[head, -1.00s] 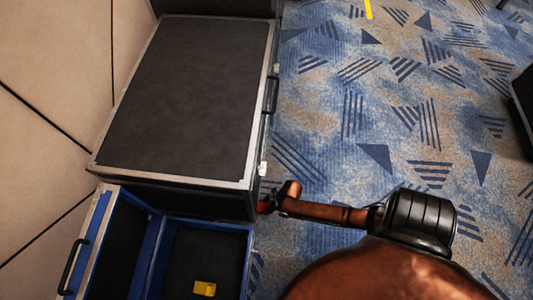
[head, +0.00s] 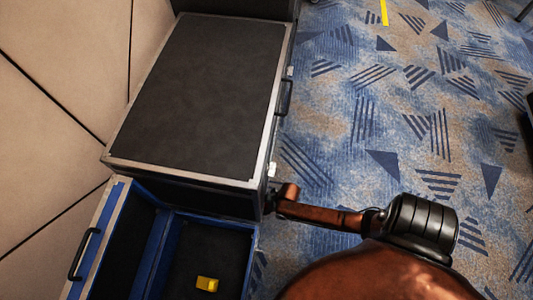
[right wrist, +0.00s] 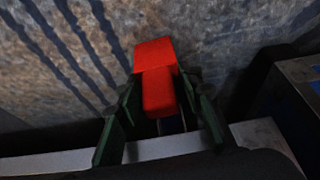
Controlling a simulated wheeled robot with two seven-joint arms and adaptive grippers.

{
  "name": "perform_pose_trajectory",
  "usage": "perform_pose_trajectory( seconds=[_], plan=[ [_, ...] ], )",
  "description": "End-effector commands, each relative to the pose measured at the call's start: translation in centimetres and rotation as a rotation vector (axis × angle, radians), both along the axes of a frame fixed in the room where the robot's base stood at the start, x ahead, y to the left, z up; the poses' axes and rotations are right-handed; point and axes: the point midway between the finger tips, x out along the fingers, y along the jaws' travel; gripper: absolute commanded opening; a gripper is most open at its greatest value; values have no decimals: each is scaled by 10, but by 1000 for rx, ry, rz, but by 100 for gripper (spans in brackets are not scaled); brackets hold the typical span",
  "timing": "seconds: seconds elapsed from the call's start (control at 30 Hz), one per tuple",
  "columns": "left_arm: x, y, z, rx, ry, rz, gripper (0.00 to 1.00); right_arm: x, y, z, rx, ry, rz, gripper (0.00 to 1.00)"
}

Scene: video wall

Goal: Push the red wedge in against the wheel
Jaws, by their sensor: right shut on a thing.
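The red wedge (right wrist: 158,75) sits between the two dark green fingers of my right gripper (right wrist: 160,92), which is shut on it. In the right wrist view the wedge is just over the patterned carpet, and I cannot tell whether it touches the floor. In the head view my right arm reaches in from the right, down beside the near right corner of the large black case (head: 205,90). The wedge is hidden in that view. No wheel can be made out in either view. My left gripper is not in view.
An open blue-edged case (head: 212,222) stands in front of the black case, with a yellow block (head: 207,284) inside. A pale panelled wall (head: 50,90) runs along the left. The blue patterned carpet (head: 400,110) to the right is largely clear.

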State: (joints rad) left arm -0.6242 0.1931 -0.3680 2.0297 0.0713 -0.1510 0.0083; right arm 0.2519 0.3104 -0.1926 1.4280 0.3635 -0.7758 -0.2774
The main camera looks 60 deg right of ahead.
Motion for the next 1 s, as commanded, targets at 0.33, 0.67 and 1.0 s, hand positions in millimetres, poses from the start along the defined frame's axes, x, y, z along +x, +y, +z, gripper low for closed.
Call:
perform_pose_trajectory(
  seconds=[0.33, 0.67, 1.0],
  plan=[
    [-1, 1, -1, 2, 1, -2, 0, 3, 2, 1, 3, -5, 2, 43],
    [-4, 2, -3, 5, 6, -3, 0, 3, 2, 1, 3, -5, 2, 55],
    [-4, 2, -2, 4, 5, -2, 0, -4, -2, 20, 2, -7, 3, 55]
  ],
)
